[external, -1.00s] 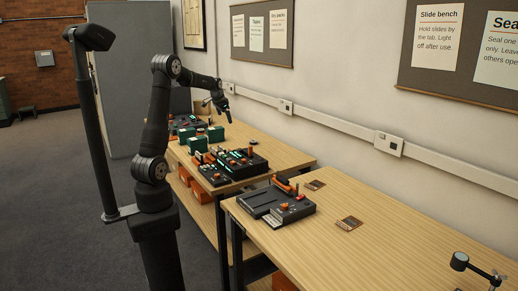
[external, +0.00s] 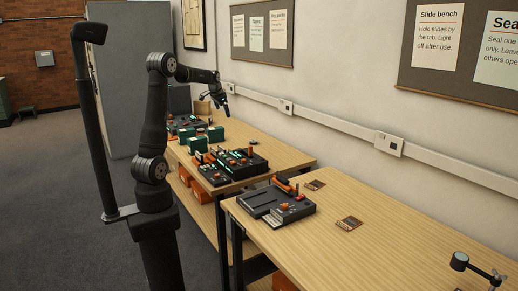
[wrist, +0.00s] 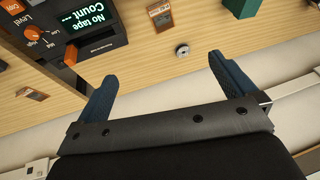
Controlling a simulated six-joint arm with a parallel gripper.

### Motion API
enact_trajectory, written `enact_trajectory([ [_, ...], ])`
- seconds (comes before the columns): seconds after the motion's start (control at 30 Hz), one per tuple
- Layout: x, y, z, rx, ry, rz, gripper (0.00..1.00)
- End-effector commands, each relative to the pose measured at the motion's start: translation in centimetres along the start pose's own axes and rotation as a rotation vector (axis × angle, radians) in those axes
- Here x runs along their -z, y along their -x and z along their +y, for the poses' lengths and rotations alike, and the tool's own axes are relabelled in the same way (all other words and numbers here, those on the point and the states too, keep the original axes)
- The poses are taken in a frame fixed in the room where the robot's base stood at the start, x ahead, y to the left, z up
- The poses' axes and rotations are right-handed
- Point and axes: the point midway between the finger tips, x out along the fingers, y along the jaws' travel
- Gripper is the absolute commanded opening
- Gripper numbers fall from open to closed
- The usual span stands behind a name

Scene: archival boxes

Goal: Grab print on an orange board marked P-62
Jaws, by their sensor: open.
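My gripper (external: 225,101) is up in the air above the back part of the far table. In the wrist view my gripper (wrist: 160,74) shows two blue fingers spread wide with nothing between them. A small orange-brown card (wrist: 159,15) lies on the wood beyond the fingers, right of a dark device. Another small orange piece (wrist: 32,94) lies at the left. Any P-62 mark is too small to read. On the near table in the external view lie two small brown cards (external: 348,223) and (external: 315,185), also unreadable.
A dark device (wrist: 100,22) with a "No tape" display and orange knobs is at the wrist view's upper left. A small round metal piece (wrist: 182,50) and a green box (wrist: 240,8) are nearby. The wall rail (external: 340,130) runs behind the tables. The near table's right side is mostly clear.

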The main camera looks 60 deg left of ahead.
Motion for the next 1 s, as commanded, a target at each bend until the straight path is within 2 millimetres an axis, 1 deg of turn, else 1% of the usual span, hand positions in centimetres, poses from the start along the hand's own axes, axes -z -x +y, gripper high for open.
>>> enact_trajectory([
  [0.03,0.0,0.0,0.0,0.000,0.000,0.000,0.98],
  [0.1,0.0,0.0,0.0,0.000,0.000,0.000,0.84],
  [0.13,0.0,0.0,0.0,0.000,0.000,0.000,0.80],
  [0.37,0.0,0.0,0.0,0.000,0.000,0.000,0.80],
  [0.43,-0.1,-0.6,-0.1,-0.007,0.004,-0.001,0.80],
  [0.47,-0.2,-1.1,-0.2,-0.014,0.008,-0.002,0.80],
  [0.53,-0.6,-3.0,-0.7,-0.038,0.025,-0.002,0.80],
  [0.57,-0.8,-4.0,-0.9,-0.051,0.033,-0.001,0.80],
  [0.6,-1.1,-5.5,-1.2,-0.069,0.047,0.002,0.80],
  [0.7,-1.9,-8.8,-2.0,-0.109,0.080,0.012,0.80],
  [0.73,-2.1,-9.7,-2.2,-0.119,0.090,0.015,0.80],
  [0.8,-2.5,-11.2,-2.6,-0.135,0.107,0.022,0.80],
  [1.0,-2.9,-14.0,-2.6,-0.151,0.123,0.029,0.80],
])
